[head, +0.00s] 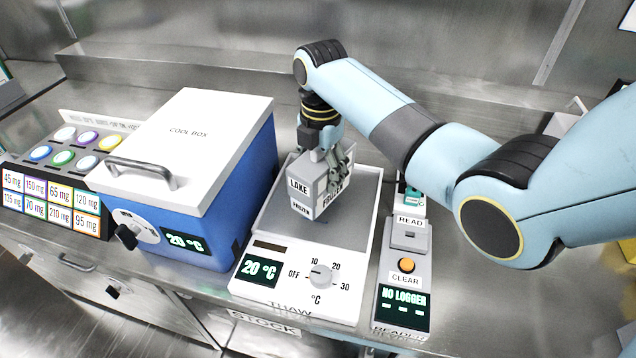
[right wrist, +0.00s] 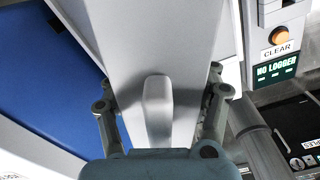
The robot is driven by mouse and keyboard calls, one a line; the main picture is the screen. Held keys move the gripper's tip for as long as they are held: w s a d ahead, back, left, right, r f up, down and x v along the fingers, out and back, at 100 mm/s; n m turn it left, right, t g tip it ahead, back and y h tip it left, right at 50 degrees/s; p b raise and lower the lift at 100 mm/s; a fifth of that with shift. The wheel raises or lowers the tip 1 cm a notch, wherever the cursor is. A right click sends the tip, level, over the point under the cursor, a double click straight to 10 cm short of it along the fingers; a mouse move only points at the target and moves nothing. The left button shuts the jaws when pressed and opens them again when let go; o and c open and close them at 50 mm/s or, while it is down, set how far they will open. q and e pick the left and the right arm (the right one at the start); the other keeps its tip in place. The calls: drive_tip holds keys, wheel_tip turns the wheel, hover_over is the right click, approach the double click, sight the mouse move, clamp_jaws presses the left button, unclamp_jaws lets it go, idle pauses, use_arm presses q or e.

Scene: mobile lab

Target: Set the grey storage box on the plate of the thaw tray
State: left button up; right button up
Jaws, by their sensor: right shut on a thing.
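The grey storage box (head: 303,186), labelled LAKE and FROZEN, is at the plate of the thaw tray (head: 276,222). I cannot tell whether it rests on the plate or hangs just above it. My right gripper (head: 335,163) is shut on it from above. In the right wrist view the box (right wrist: 190,35) fills the middle, with its raised grip between the fingers of my right gripper (right wrist: 160,110). The thaw tray has a front panel with a dial and a display reading 20 °C. My left gripper is not in view.
A blue cool box (head: 200,165) with a white closed lid stands left of the thaw tray. A logger reader (head: 404,270) showing NO LOGGER stands to the right. Coloured round caps and dose labels (head: 62,170) are at the far left. The metal wall is behind.

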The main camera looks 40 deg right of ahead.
drive_tip(key=shift+a+f, duration=0.2)
drive_tip(key=shift+f, duration=1.9)
drive_tip(key=o, duration=1.4)
drive_tip(key=shift+f, duration=0.15)
drive_tip(key=shift+o, duration=0.2)
wheel_tip(320, 180, up, 12)
drive_tip(key=shift+r, duration=0.15)
